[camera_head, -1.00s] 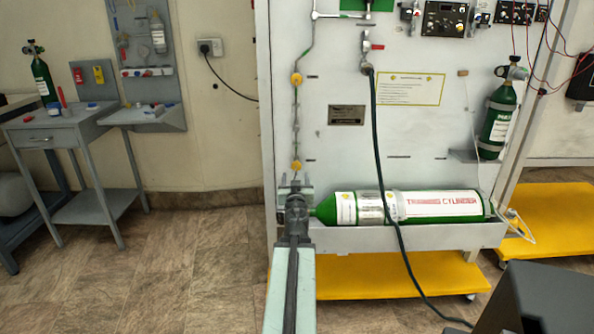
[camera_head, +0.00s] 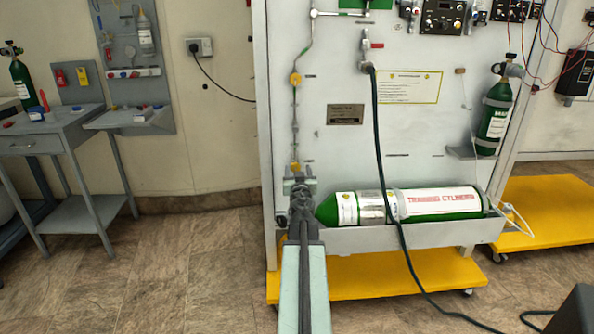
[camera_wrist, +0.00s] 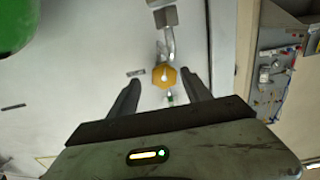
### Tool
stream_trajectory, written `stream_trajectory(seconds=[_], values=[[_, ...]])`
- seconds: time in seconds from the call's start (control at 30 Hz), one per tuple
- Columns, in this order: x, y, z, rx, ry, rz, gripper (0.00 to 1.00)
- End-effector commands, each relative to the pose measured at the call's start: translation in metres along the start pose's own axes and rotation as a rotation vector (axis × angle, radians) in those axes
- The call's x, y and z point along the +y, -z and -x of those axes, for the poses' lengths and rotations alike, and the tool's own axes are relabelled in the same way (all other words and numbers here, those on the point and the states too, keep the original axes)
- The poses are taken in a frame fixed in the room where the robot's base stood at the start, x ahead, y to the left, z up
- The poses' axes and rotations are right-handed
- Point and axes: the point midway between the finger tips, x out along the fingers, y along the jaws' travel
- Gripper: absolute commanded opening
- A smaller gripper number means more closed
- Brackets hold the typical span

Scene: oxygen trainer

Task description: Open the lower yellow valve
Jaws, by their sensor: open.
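The lower yellow valve (camera_head: 295,167) is a small yellow knob on the thin pipe at the left side of the panel, just above my gripper (camera_head: 300,182) in the head view. In the wrist view the valve (camera_wrist: 164,76) shows as a yellow, many-sided knob with a pale centre. It lies between the two finger lines of my open gripper (camera_wrist: 163,88), with gaps on both sides. Nothing is held. I cannot tell how far the fingertips are from the panel. The upper yellow valve (camera_head: 295,79) sits higher on the same pipe.
A green training cylinder (camera_head: 420,205) lies in a grey tray (camera_head: 400,238) right of my gripper. A dark hose (camera_head: 380,150) hangs down the panel (camera_head: 340,165). A grey side table (camera_head: 55,135) stands at the left. The floor (camera_head: 180,240) between is clear.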

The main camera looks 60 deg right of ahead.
Motion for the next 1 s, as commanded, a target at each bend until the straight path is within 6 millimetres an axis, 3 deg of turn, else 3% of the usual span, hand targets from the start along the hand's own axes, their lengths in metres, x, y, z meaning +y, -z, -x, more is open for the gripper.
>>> stream_trajectory(seconds=[0.37, 0.6, 0.73, 1.0], values=[[-0.0025, 0.0000, -0.0086, 0.000, 0.007, 0.000, 0.57], [-0.0002, 0.0000, -0.0087, 0.000, 0.004, 0.000, 0.00], [0.0005, -0.0001, -0.0088, 0.000, 0.003, 0.031, 0.00], [0.0015, -0.0002, -0.0089, 0.000, 0.001, 0.261, 0.00]])
